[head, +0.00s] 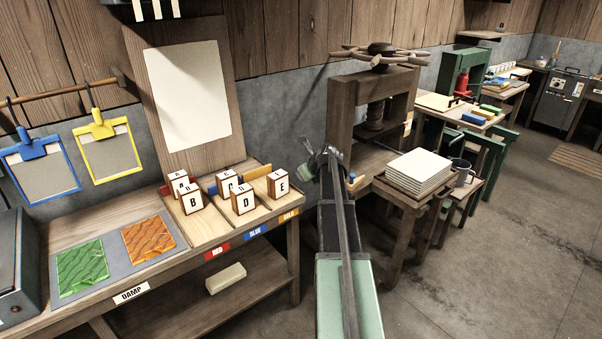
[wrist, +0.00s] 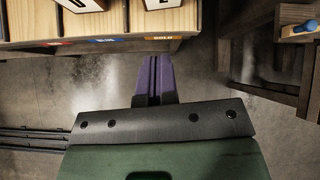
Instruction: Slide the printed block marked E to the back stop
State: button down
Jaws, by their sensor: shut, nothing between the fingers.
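The printed block marked E (head: 278,183) is a pale cube with brown edges. It stands upright in the rightmost lane, above the GOLD label (head: 289,215). An orange-yellow stop (head: 257,171) is at the back of that lane, with bare wood between it and the block. In the wrist view, only the lower edge of block E (wrist: 158,4) shows at the top. My gripper (wrist: 153,58) has purple fingers, closed together and empty. They point toward the bench front near the GOLD label, apart from block E. In the head view, my arm hides part of the gripper.
Blocks B (head: 190,199) and D (head: 243,199) stand in the lanes to the left, with block C (head: 228,182) and another block behind. Thin wooden dividers separate the lanes. A wooden press (head: 372,110) and stacked paper (head: 418,171) stand right of my arm.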

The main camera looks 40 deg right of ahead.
jog(key=a+m, duration=0.1)
jog(key=m, duration=0.1)
jog(key=b, duration=0.7)
send_near(279, 180)
jog(key=x, duration=0.6)
jog(key=shift+s+f, duration=0.2)
jog(key=shift+f, duration=0.05)
jog(key=shift+w, duration=0.4)
